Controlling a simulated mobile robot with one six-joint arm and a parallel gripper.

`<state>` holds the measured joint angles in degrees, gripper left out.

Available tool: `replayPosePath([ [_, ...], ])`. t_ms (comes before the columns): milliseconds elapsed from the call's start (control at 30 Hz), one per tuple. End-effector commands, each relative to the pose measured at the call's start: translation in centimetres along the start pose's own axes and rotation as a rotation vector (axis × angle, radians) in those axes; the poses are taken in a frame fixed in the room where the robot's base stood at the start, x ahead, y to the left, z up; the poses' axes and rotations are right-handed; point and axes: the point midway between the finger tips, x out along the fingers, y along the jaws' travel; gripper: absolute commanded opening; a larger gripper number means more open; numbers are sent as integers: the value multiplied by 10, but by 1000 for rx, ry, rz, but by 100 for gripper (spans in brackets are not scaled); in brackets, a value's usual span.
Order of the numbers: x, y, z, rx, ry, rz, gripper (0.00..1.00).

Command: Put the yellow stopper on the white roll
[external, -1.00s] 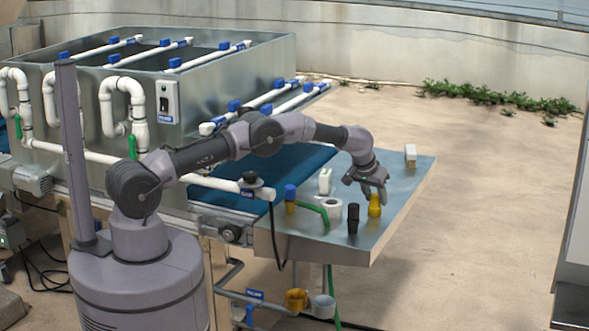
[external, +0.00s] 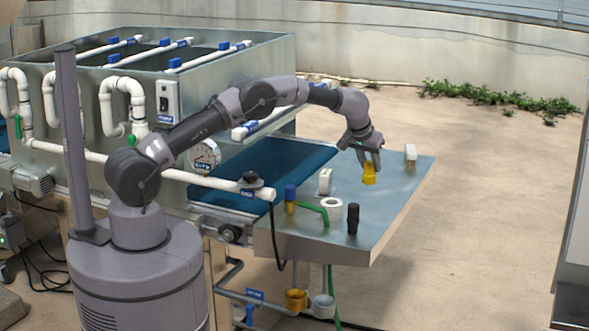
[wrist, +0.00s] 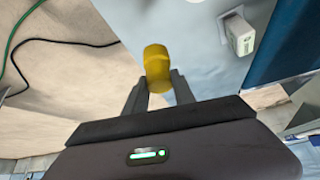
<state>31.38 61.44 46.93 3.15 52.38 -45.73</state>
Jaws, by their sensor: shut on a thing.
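My gripper (external: 367,160) is shut on the yellow stopper (external: 369,176) and holds it above the metal table. In the wrist view the yellow stopper (wrist: 157,66) sits between the two fingertips of my gripper (wrist: 160,85). The white roll (external: 332,211) stands on the table, lower left of the held stopper in the external view, with its round hole facing up. The roll and the stopper are apart.
On the metal table (external: 385,220), a black bottle (external: 353,219) stands right of the roll.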

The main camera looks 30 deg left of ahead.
Motion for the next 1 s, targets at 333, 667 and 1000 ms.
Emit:
replayPosePath([
  [333, -71, -94, 120, -102, 15, -70, 0],
  [667, -93, -122, 187, -126, -6, -56, 0],
  [1000, -26, -98, 97, -126, -6, -57, 0],
])
